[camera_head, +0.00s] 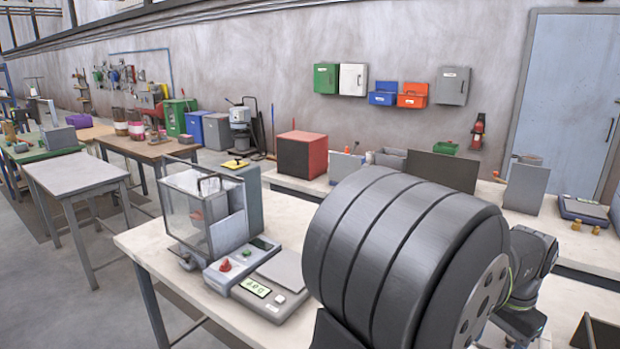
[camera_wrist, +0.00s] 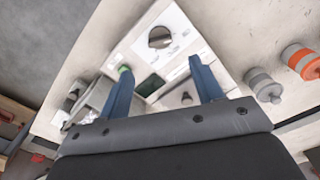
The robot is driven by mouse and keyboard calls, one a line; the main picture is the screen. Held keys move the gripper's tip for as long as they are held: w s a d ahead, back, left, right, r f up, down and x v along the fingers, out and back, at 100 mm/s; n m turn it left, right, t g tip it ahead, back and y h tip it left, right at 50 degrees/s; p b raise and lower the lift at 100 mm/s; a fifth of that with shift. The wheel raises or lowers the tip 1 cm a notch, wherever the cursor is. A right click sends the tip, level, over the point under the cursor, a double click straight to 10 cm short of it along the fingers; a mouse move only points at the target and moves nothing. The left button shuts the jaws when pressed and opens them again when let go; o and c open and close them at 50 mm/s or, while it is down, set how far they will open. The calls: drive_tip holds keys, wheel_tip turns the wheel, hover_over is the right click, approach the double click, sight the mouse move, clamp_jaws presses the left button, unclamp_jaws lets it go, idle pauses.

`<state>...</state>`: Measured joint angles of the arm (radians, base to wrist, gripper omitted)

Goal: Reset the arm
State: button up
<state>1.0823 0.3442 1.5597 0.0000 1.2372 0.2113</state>
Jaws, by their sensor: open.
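My gripper (camera_wrist: 164,80) shows in the wrist view as two blue fingers standing well apart. Nothing is held between them. Past the fingertips is a pale control panel (camera_wrist: 183,40) with a dark round knob, a green button and a dark display. I cannot tell the distance to it. In the head view my arm's large dark links fill the lower right, and the gripper's fingers are not seen there. A clear-walled hopper unit (camera_head: 190,212) and a scale (camera_head: 285,269) with a lit green display stand on the white bench to the left of the arm.
The white bench (camera_head: 140,240) has bare room at its left. A grey cylinder (camera_wrist: 262,84) and an orange-and-grey one (camera_wrist: 300,60) stand right of the panel in the wrist view. A red box (camera_head: 301,155) and dark panel (camera_head: 443,170) stand on the bench behind.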

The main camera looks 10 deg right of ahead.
wheel_tip(320, 180, up, 8)
wheel_tip(320, 180, down, 18)
drive_tip(key=shift+r, duration=0.2)
drive_tip(key=m, duration=0.3)
drive_tip(key=shift+r, duration=0.1)
wheel_tip(320, 180, up, 17)
drive_tip(key=f+n, duration=0.2)
drive_tip(key=f, duration=0.2)
drive_tip(key=f+n, duration=0.3)
drive_tip(key=f, duration=0.2)
drive_tip(key=f+n, duration=0.3)
drive_tip(key=f, duration=0.2)
drive_tip(key=shift+w+d, duration=0.1)
drive_tip(key=shift+d, duration=0.1)
drive_tip(key=shift+f+n, duration=0.4)
drive_tip(key=shift+f, duration=0.35)
drive_tip(key=shift+c, duration=0.2)
